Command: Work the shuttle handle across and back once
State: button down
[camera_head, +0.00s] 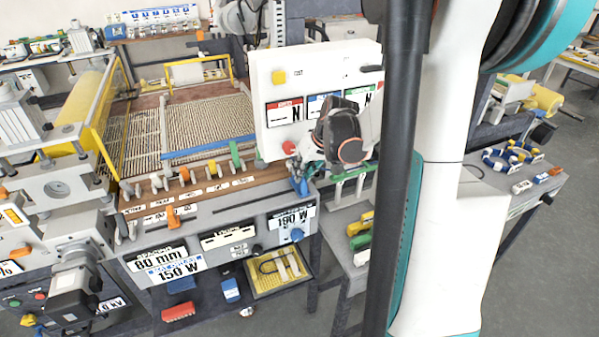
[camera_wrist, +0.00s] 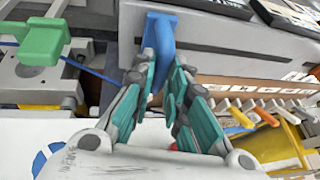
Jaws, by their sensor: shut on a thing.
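A blue handle (camera_wrist: 161,32), which I take to be the shuttle handle, stands between the fingertips of my gripper (camera_wrist: 162,68) in the wrist view. The teal finger pads close on its narrow lower part, and its wider blue end shows beyond them. In the head view my gripper (camera_head: 300,181) is at the right end of the machine's grey front panel (camera_head: 210,222), beside the white control board.
A row of levers with orange, green and grey grips (camera_head: 184,175) runs left of my gripper. The white control board (camera_head: 265,76) stands close behind it. A green block-shaped knob (camera_wrist: 42,41) is at left in the wrist view. A side bench (camera_head: 342,215) stands to the right.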

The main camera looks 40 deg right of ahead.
jog(key=c, duration=1.7)
grip_release()
jog(key=shift+d, duration=0.2)
jog(key=shift+o, duration=0.7)
jog(key=shift+s+d, duration=0.1)
jog(key=shift+d, duration=0.05)
jog(key=shift+r, duration=0.1)
jog(key=v, duration=1.1)
jog(key=shift+r, duration=0.4)
jog(key=shift+s, duration=0.15)
